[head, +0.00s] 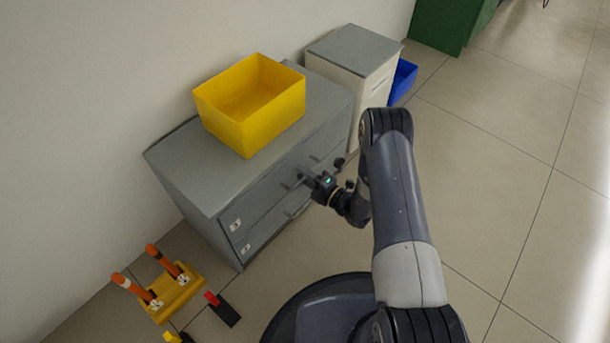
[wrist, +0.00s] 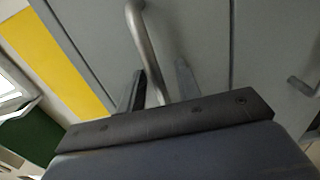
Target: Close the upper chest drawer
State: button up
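The grey chest (head: 190,165) stands against the wall with two drawers. The upper drawer (head: 258,208) looks flush or nearly flush with the chest front; I cannot tell if a small gap remains. Its bar handle (wrist: 147,50) runs between the fingers of my gripper (wrist: 158,88) in the wrist view. The fingers are apart, with the handle closer to the left one and a gap visible on the right. In the head view my gripper (head: 308,178) is at the upper drawer front, and hides part of it.
A yellow bin (head: 270,124) sits on the chest. A lower drawer handle (wrist: 303,87) lies to the right in the wrist view. A pale cabinet (head: 372,88) and blue bin (head: 402,80) stand beyond. A yellow rod stand (head: 180,297) is on the floor at left. Floor at right is clear.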

jog(key=shift+d, duration=0.1)
jog(key=p+v, duration=0.2)
jog(key=v, duration=0.8)
jog(key=shift+s+d+p, duration=0.25)
jog(key=shift+s+p, duration=0.05)
jog(key=shift+p, duration=0.05)
jog(key=shift+a, duration=0.1)
jog(key=b+x, duration=0.3)
jog(key=x, duration=0.7)
jog(key=shift+w+a+f, duration=0.1)
jog(key=shift+w+a, duration=0.1)
jog(key=shift+a, duration=0.05)
jog(key=shift+s+d+p, duration=0.1)
jog(key=shift+d+p, duration=0.25)
jog(key=v, duration=0.3)
jog(key=shift+s+d+p, duration=0.1)
jog(key=shift+s+p, duration=0.1)
jog(key=shift+p, duration=0.1)
jog(key=shift+w, duration=0.1)
